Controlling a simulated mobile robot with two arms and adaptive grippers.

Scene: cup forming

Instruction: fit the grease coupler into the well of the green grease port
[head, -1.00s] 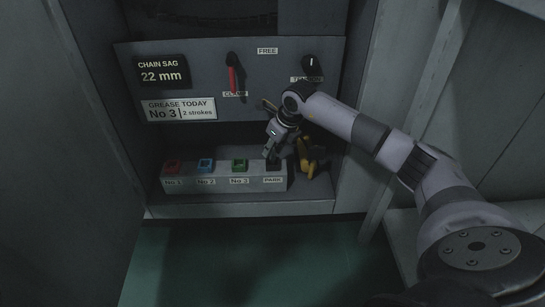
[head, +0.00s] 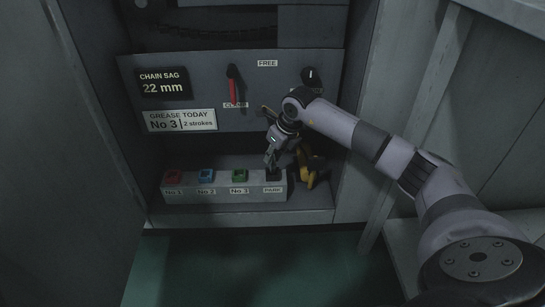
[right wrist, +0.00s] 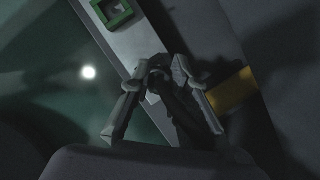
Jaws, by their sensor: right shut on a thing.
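The green grease port (head: 239,176) is the third on the light block, labelled No 3. It also shows at the top of the right wrist view (right wrist: 112,12), with a dark square well. My right gripper (head: 271,162) is just above the black PARK port (head: 273,175), right of the green port. In the right wrist view my right gripper (right wrist: 165,78) is shut on the dark grease coupler (right wrist: 160,82). The coupler's lower end is hard to make out, so I cannot tell whether it is clear of the PARK port. My left gripper is out of view.
Red (head: 173,178) and blue (head: 206,176) ports sit left of the green one. A yellow part (head: 309,172) stands close right of my gripper. The panel with a red-handled lever (head: 233,88) rises behind. The space above the coloured ports is clear.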

